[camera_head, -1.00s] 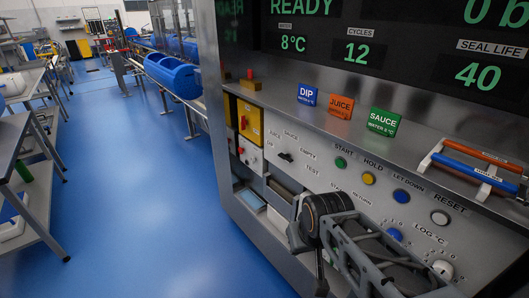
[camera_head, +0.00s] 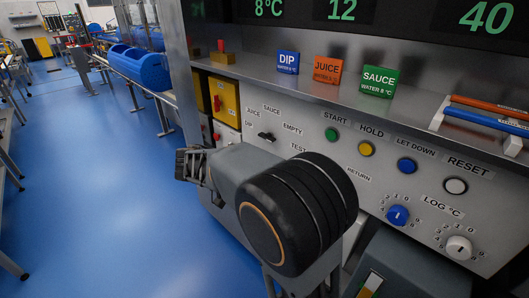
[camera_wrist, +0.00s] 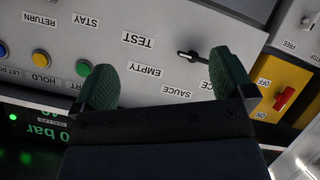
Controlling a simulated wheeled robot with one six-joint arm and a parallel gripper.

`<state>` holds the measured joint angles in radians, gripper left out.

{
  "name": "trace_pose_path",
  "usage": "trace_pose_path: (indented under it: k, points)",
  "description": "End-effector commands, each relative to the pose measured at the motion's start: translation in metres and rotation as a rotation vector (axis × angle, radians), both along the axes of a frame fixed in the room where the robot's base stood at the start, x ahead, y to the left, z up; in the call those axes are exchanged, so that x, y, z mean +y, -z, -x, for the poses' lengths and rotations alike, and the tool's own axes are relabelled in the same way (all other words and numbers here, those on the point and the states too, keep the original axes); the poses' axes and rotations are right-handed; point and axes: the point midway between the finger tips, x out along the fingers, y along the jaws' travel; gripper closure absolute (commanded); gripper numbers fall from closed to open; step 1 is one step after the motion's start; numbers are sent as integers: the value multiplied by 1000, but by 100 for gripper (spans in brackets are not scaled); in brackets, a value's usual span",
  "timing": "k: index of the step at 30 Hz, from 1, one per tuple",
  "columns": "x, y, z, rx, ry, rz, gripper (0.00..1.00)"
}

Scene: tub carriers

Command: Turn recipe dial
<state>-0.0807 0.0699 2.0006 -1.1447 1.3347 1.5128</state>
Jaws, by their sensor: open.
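The recipe dial (camera_head: 266,137) is a small black pointer knob on the grey panel, among the labels DIP, JUICE, SAUCE, EMPTY and TEST. Its pointer lies nearly level in the head view; which label it marks is hard to tell. In the upside-down wrist view the dial (camera_wrist: 193,56) shows just beyond and beside the right-hand finger, apart from it as far as I can see. My gripper (camera_wrist: 160,77) is open and empty, with two green pads spread wide before the EMPTY label. In the head view my gripper (camera_head: 191,164) is left of and below the dial, partly hidden by my wrist.
A yellow switch box (camera_head: 223,99) with a red handle is left of the dial. The green START button (camera_head: 331,134), yellow HOLD button (camera_head: 366,149) and blue LET DOWN button (camera_head: 406,165) sit to the right. Recipe cards stand on the ledge (camera_head: 300,77) above.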

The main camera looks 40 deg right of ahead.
Motion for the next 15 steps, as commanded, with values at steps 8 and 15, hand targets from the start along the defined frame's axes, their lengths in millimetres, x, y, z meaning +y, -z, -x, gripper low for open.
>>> trace_pose_path:
  k: [8, 15]
  points:
    - [-5, 11, -69, -420, 53, 330, 0]
    - [-16, 7, -87, -552, 44, 403, 0]
